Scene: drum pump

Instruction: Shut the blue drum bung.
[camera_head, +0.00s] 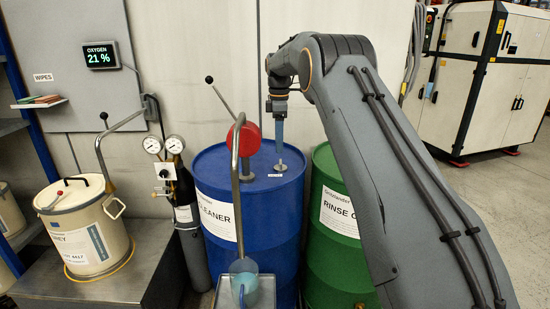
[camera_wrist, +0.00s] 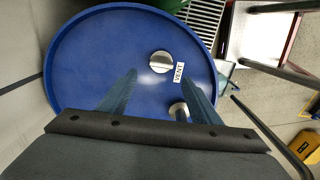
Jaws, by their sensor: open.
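The blue drum (camera_head: 270,225) stands upright in the middle of the head view, and its lid (camera_wrist: 95,60) fills much of the wrist view. A silver fitting (camera_head: 281,167) sits on the right part of the lid. My gripper (camera_head: 278,150) points down just above this fitting. In the wrist view the two fingers (camera_wrist: 165,80) are apart over the lid. There a round silver cap (camera_wrist: 161,62) lies beside a VENT label (camera_wrist: 179,72), and a second silver fitting (camera_wrist: 179,109) shows near the right finger. I cannot tell which is the bung, or whether a finger touches either.
A red part (camera_head: 250,138) and a bent metal pipe (camera_head: 236,185) stand left of my gripper. A green drum (camera_head: 325,240) is close on the right. A gas cylinder (camera_head: 188,215) with gauges and a cream drum (camera_head: 90,230) stand to the left.

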